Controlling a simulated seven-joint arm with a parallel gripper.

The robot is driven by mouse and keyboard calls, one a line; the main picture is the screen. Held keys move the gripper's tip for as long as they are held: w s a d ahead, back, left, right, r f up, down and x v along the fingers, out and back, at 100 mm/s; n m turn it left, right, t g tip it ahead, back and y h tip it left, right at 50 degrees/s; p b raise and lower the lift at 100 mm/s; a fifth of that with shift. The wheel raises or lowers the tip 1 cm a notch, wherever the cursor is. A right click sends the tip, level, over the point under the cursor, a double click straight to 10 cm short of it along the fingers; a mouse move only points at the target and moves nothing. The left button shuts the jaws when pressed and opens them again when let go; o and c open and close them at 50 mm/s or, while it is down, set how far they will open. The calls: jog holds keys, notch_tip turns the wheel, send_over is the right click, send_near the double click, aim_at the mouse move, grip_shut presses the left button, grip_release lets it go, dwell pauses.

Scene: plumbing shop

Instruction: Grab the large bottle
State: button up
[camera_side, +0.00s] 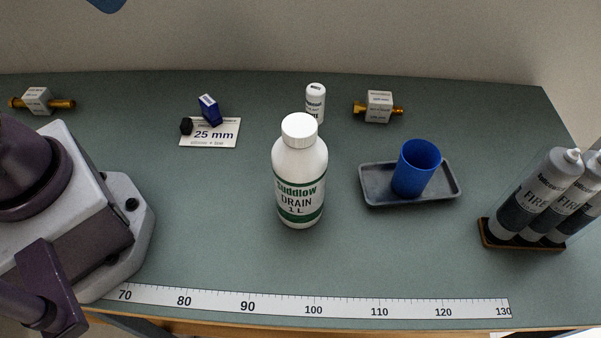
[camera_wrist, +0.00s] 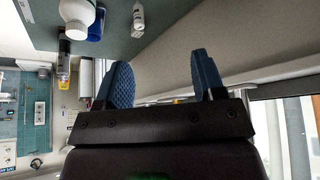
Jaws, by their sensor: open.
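The large bottle (camera_side: 300,172) is white with a white cap and a green-banded label reading "Suddlow DRAIN 1 L". It stands upright mid-bench in the side view. In the wrist view it shows at the top left (camera_wrist: 77,12), cut by the frame edge. A much smaller white bottle (camera_side: 315,101) stands behind it; it also shows in the wrist view (camera_wrist: 138,20). My gripper (camera_wrist: 164,76) is open and empty, its two blue fingers spread, apart from both bottles. In the side view only a blue shape shows at the top edge, perhaps a fingertip.
Right of the bottle, a grey tray (camera_side: 443,190) holds a blue cup (camera_side: 418,168). Grey cartridges (camera_side: 540,195) stand in a holder far right. Brass fittings with white tags (camera_side: 379,107) (camera_side: 38,101) and a "25 mm" card (camera_side: 222,134) lie behind. A ruler strip (camera_side: 310,302) runs along the front.

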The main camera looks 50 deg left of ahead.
jog(key=o, duration=0.6)
jog(key=n+t+h, duration=0.3)
jog(key=n+h, duration=1.3)
jog(key=n, duration=0.8)
send_near(299, 161)
jog(key=a+f, duration=0.4)
jog(key=shift+t+y, duration=0.3)
jog(key=x, duration=1.2)
jog(key=shift+w+d+r, duration=0.2)
jog(key=shift+w+r, duration=0.05)
jog(key=shift+r, duration=0.05)
